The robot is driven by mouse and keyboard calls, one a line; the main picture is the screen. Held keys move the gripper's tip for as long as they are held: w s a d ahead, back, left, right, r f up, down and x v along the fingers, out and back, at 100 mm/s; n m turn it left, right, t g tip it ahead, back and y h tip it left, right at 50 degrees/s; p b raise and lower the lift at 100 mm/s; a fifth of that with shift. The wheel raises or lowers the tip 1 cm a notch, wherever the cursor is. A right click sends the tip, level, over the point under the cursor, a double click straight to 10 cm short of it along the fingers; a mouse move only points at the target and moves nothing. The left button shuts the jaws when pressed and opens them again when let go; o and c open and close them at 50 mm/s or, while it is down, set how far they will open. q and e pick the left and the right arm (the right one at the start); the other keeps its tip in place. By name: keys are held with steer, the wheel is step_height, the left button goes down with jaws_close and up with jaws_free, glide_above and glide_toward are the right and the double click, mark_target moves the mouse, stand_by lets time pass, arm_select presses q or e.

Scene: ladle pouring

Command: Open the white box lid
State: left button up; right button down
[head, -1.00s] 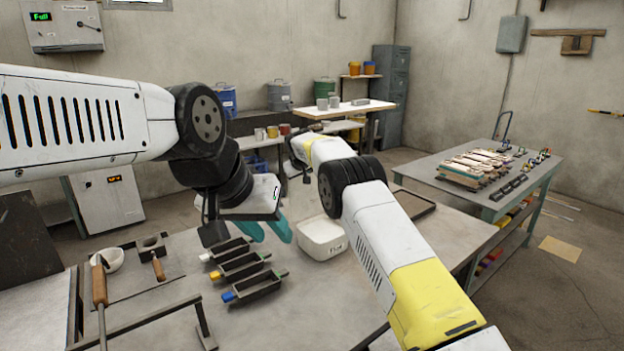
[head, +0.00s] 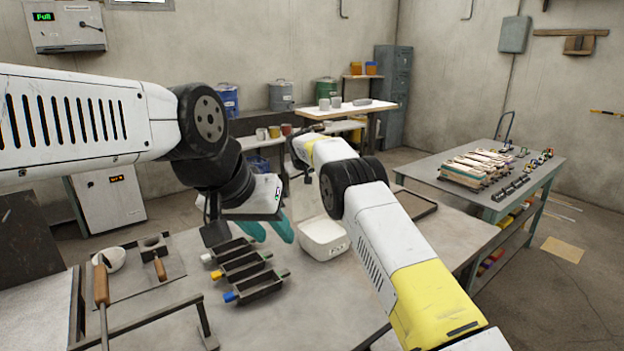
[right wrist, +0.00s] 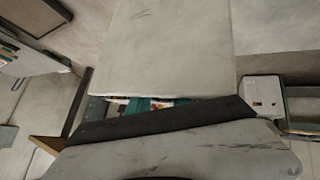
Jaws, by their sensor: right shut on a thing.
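The white box (head: 323,241) stands on the workbench, right of the middle, with dark lettering on its front. Its top looks hollow inside a raised rim. In the right wrist view a pale flat panel (right wrist: 175,45), apparently the lid, fills the top middle. My right gripper (right wrist: 150,104) is shut on this panel; its teal fingers show only in a narrow strip beneath it. In the head view the right gripper is hidden behind its arm, above and behind the box. My left gripper (head: 270,234) is left of the box, its teal fingers pointing down, apart and empty.
Several dark moulds (head: 245,270) with coloured ends lie left of the box. A white bowl (head: 112,259) and a wooden-handled tool (head: 101,285) are farther left. A dark tray (head: 418,206) lies to the right. The bench front between moulds and right arm is clear.

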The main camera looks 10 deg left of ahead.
steer(key=shift+s+a+f, duration=0.15)
steer(key=shift+s+f, duration=0.05)
steer(key=shift+f, duration=0.3)
steer(key=shift+s+a+f, duration=0.1)
steer(key=shift+s+f, duration=0.1)
steer(key=shift+f, duration=0.25)
steer(key=c, duration=1.2)
jaws_free()
steer(key=shift+o, duration=0.2)
step_height(320, 180, up, 10)
steer(key=s+a, duration=0.1)
steer(key=a, duration=0.1)
steer(key=shift+s+a, duration=0.3)
steer(key=shift+a, duration=0.1)
steer(key=shift+f, duration=0.1)
steer(key=v, duration=0.7)
steer(key=shift+s+r, duration=0.25)
